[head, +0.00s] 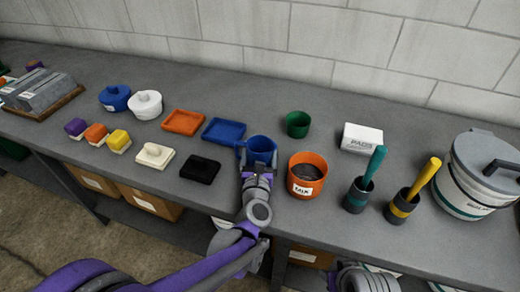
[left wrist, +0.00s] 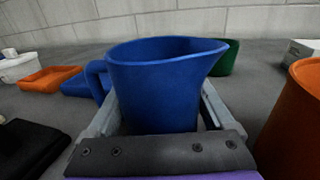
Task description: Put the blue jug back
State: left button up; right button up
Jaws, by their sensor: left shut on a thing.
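The blue jug (head: 262,149) is upright at the middle of the bench, with its handle to the left. It also shows large in the left wrist view (left wrist: 155,88), with its spout to the right. My left gripper (head: 257,168) is shut on the jug, with one finger on each side of its body. I cannot tell whether the jug's base touches the bench. A blue tray (head: 224,131) lies just left of the jug, and an orange tray (head: 183,122) lies beyond it. My right gripper is not in view.
An orange tub marked MIX (head: 304,187) stands close to the jug's right. A green cup (head: 298,123) stands behind. Two dark pots with teal (head: 373,166) and yellow (head: 424,180) handles stand further right. Bench behind the trays is clear.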

pick_arm(q)
jog(key=o, duration=1.2)
jog(key=shift+f, duration=0.1)
jog(key=shift+o, duration=0.2)
jog(key=shift+s+r, duration=0.2)
jog(key=s, duration=1.1)
jog(key=shift+s+a, duration=0.3)
jog(key=shift+a, duration=0.05)
